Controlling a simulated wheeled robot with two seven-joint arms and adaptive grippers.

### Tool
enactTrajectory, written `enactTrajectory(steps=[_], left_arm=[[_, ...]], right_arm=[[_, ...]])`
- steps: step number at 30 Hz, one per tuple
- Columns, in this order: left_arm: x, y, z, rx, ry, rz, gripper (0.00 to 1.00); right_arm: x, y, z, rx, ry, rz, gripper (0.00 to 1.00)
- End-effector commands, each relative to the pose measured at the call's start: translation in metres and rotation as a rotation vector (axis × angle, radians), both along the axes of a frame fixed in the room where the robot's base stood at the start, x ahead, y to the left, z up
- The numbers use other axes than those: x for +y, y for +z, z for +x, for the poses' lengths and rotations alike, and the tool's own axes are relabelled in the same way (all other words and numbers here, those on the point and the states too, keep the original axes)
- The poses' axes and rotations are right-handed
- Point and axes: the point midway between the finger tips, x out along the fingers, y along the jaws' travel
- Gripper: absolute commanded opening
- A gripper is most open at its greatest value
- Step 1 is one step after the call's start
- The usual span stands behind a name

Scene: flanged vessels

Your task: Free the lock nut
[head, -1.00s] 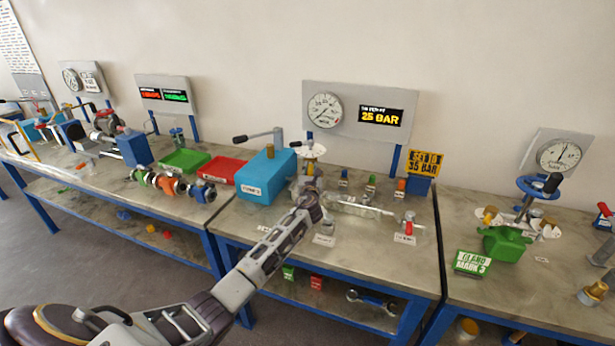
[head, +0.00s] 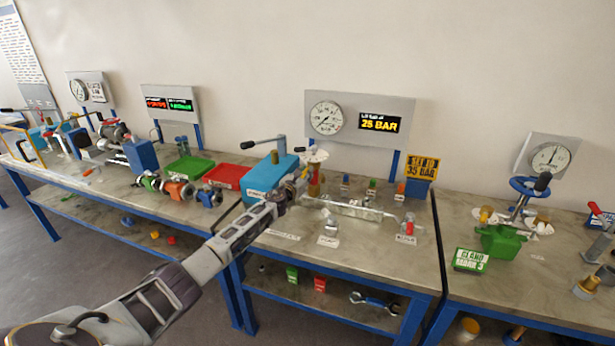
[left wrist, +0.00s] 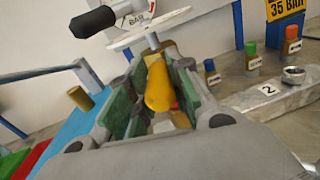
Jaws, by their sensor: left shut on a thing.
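The brass relief valve body (head: 316,184) stands beside the blue pump box on the middle bench, below a pale round disc (head: 316,156). In the left wrist view the pale disc (left wrist: 150,28) shows above my jaws, with a black knob (left wrist: 92,21). My left gripper (head: 298,190) is at the left side of the valve. In the left wrist view its green-padded fingers (left wrist: 150,98) stand on both sides of a yellow, tapered piece, which I take for the lock nut's lever (left wrist: 158,84), and are shut on it. The nut itself is mostly hidden. My right gripper is out of view.
The blue pump box (head: 270,180) with its lever is close left of the gripper. A gauge board (head: 352,118) showing 25 BAR and a "set to 35 bar" sign (head: 421,168) are behind.

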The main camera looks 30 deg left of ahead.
Motion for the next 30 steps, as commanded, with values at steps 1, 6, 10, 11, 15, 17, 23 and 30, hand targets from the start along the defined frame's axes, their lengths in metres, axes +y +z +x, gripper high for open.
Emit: enactTrajectory(steps=[1, 6, 10, 11, 15, 17, 23, 30], left_arm=[[0.0038, -0.0027, -0.0004, 0.002, -0.011, 0.002, 0.0], [0.0058, -0.0024, -0.0002, 0.002, -0.051, 0.0, 0.0], [0.0071, -0.0021, -0.0001, 0.002, -0.068, 0.0, 0.0], [0.0073, -0.0019, -0.0001, 0.002, -0.07, 0.0, 0.0], [0.008, -0.0018, 0.0, 0.002, -0.075, 0.0, 0.0], [0.008, -0.0017, -0.0001, 0.002, -0.076, 0.0, 0.0], [0.0081, -0.0016, 0.0, 0.002, -0.076, 0.0, 0.0], [0.0077, -0.0013, 0.0, 0.001, -0.076, 0.0, 0.44]], right_arm=[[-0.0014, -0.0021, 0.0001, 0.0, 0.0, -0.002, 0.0], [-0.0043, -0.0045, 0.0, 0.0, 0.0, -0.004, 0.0], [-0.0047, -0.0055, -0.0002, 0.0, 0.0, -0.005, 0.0], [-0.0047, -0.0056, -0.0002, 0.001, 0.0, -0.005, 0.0], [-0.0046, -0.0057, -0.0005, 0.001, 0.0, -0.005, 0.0], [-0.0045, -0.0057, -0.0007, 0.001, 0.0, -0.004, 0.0], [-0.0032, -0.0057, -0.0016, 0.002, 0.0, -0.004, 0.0], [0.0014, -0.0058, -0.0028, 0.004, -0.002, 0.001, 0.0]])
